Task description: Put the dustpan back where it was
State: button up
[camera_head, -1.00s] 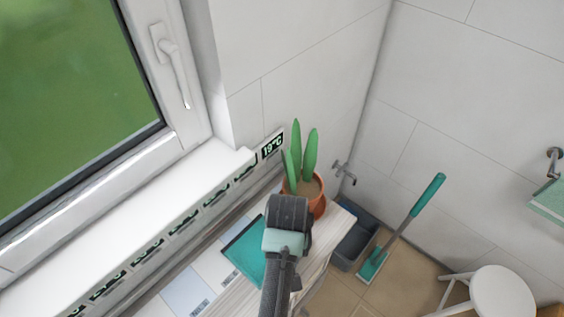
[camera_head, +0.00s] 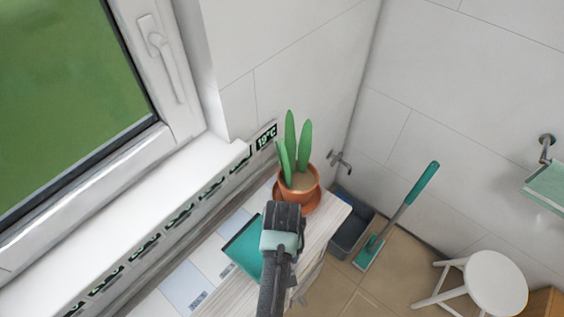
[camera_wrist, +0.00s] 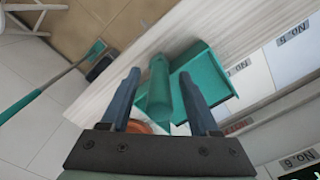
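The teal dustpan (camera_head: 243,248) lies on the light wooden top (camera_head: 318,232) below the window, partly hidden behind my gripper (camera_head: 282,215) in the head view. In the wrist view, the dustpan's pan (camera_wrist: 208,78) is at centre right. Its round handle (camera_wrist: 156,92) points back between the two fingers of my gripper (camera_wrist: 158,76). The fingers are apart, with visible gaps beside the handle. I cannot tell how far above or below the handle the fingertips are.
A potted plant (camera_head: 300,178) stands on the top just beyond my gripper. White labelled panels (camera_head: 190,285) lie along the window side. A grey bin (camera_head: 350,228), a teal-handled broom (camera_head: 405,215) and a white stool (camera_head: 494,284) are on the floor to the right.

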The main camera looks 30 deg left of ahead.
jog(key=shift+r, duration=0.1)
notch_tip(320, 180, up, 11)
jog(key=shift+r, duration=0.2)
jog(key=shift+r+p, duration=0.4)
